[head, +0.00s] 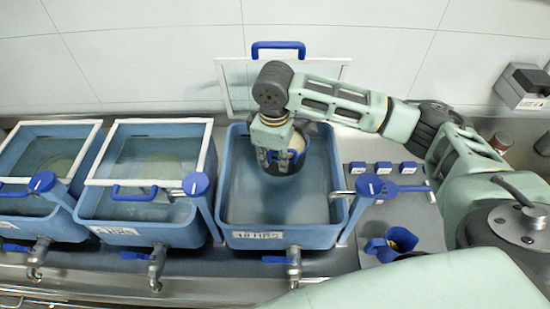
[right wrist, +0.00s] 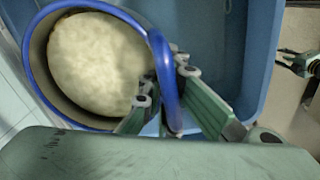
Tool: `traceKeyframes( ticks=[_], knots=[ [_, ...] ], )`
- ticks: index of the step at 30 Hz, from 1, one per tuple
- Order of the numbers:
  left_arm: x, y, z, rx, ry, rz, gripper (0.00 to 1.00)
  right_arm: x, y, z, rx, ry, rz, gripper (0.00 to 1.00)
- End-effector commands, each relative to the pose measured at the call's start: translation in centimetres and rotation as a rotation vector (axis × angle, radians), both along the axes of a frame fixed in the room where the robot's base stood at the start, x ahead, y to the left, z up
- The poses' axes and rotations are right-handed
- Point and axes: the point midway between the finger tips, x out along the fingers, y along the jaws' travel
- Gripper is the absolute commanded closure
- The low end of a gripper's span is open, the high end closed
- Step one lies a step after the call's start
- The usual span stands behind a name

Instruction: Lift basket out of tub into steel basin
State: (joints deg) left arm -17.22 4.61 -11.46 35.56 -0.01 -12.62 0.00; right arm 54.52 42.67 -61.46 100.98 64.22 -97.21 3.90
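The basket also shows in the head view (head: 282,168), partly hidden by my gripper. My right gripper (right wrist: 166,80) reaches down over the basket, its fingers closed on both sides of the blue handle (right wrist: 170,108). The handle stands at the basket's rim side. My left gripper (right wrist: 290,62) shows small at the right edge of the right wrist view, apart from everything, its fingers apart. I cannot make out the steel basin.
Two more blue tubs (head: 180,235) with framed clear lids stand to the left. A raised clear lid (head: 234,88) is behind the open tub. Blue-topped posts (head: 196,184) rise between tubs. A blue jug (head: 380,249) and small blue blocks (head: 384,167) sit to the right.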

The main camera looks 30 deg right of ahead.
Motion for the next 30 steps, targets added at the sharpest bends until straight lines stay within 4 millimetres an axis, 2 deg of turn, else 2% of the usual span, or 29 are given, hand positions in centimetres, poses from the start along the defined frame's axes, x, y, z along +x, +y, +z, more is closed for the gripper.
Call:
traceKeyframes(
  ticks=[1,3,16,30],
  knots=[
    [0.0,0.0,1.2,0.000,0.000,0.000,0.68,0.1,0.0,1.2,0.001,-0.003,0.000,1.00],
    [0.0,0.0,1.7,0.000,0.000,0.000,0.68,0.1,0.0,1.7,0.001,-0.004,0.000,1.00],
    [0.0,0.0,1.9,0.000,0.000,0.000,0.68,0.2,0.0,6.0,0.001,-0.005,0.000,1.00],
    [0.1,0.0,1.9,0.000,-0.001,0.000,0.68,0.1,0.0,7.0,0.002,-0.004,0.000,1.00]
  ],
)
